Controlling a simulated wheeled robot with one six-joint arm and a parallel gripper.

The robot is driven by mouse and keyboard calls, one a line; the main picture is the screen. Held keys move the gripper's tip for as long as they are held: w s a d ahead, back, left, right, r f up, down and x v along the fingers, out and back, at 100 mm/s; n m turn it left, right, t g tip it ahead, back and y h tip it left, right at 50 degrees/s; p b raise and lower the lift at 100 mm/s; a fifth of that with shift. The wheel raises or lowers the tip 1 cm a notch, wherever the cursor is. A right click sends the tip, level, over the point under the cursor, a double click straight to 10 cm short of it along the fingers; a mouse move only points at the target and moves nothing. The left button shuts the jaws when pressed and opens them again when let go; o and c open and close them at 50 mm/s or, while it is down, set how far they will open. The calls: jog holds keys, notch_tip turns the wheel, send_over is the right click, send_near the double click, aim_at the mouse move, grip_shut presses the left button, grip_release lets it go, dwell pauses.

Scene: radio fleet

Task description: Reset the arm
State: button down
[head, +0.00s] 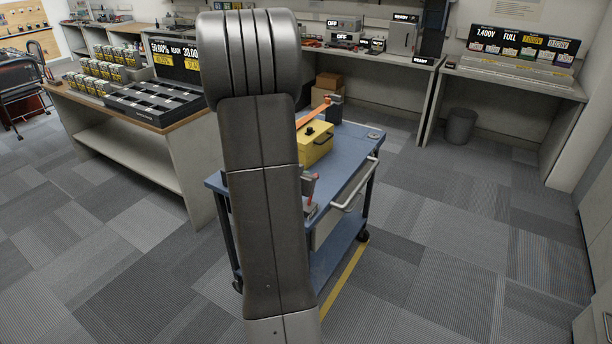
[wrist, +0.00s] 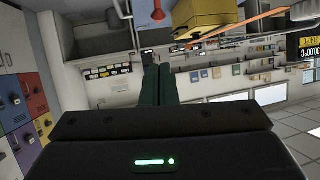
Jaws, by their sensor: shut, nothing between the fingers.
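My arm (head: 262,190) stands upright in the middle of the head view, with its bend at the top. My gripper is not visible in the head view. In the wrist view, my gripper (wrist: 159,70) shows two dark green fingers side by side, shut with nothing between them. They point into open room, apart from any object. The arm hides part of the blue cart and of the bench behind it in the head view.
A blue cart (head: 347,142) stands just beyond my arm, bearing a yellow box (head: 314,148); the box also shows in the wrist view (wrist: 208,20). A wooden-topped bench (head: 185,155) is at left. A bin (head: 460,126) stands by the back benches. Carpet at right is clear.

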jog(key=shift+s+a+r, duration=0.2)
jog(key=shift+s+r, duration=0.25)
jog(key=shift+s, duration=0.1)
jog(key=f+x, duration=0.1)
jog(key=x, duration=1)
jog(key=shift+s+a+f+b, duration=0.2)
jog(key=shift+a+f+b, duration=0.05)
jog(key=shift+f+b, duration=0.25)
